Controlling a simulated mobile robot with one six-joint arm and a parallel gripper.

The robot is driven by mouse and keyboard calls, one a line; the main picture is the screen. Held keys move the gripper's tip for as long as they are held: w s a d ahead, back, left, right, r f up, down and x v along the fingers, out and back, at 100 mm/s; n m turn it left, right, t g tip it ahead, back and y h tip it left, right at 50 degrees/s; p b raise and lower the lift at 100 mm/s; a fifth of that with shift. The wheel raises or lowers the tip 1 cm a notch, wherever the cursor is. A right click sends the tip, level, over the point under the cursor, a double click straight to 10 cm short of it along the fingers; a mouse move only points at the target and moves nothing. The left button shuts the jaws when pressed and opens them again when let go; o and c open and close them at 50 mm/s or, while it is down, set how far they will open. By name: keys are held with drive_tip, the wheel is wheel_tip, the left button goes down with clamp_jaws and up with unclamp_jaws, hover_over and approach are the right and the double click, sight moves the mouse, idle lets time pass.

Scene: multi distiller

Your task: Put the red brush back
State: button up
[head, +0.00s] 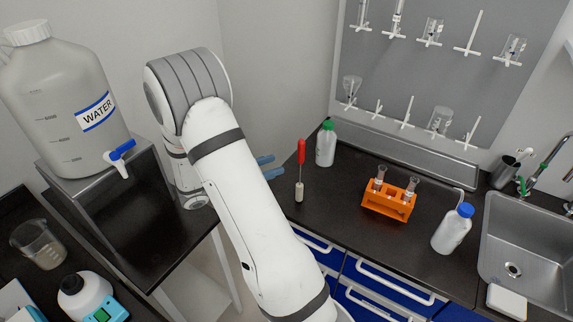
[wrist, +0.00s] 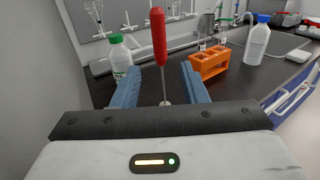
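The red brush (head: 301,152) stands upright near the left end of the black counter, with its red handle up, a thin shaft, and a pale lower end (head: 298,191) at the counter. In the wrist view, the red handle (wrist: 158,38) rises in the middle, beyond the gap between my blue fingers. My gripper (head: 267,168) is left of the brush in the head view, with a visible space between them. In the wrist view my gripper (wrist: 160,86) is open and holds nothing.
A green-capped bottle (head: 326,145) stands close behind the brush. An orange rack (head: 388,203) with glassware, a blue-capped bottle (head: 453,229) and a sink (head: 520,250) are to the right. A glassware pegboard (head: 450,80) is on the back wall.

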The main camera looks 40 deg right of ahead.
drive_tip(key=s+a+r+m+t+y, duration=0.3)
drive_tip(key=s+a+r+m+y, duration=0.2)
drive_tip(key=s+a+m+y, duration=0.3)
drive_tip(key=s+a+r+m+t+y, duration=0.2)
drive_tip(key=s+a+r+m+y, duration=0.2)
drive_tip(key=s+a+m+y, duration=0.4)
drive_tip(key=shift+s+a+r+t+y+b, duration=0.35)
drive_tip(key=shift+a+t+y+b, duration=0.05)
drive_tip(key=shift+a+y, duration=0.45)
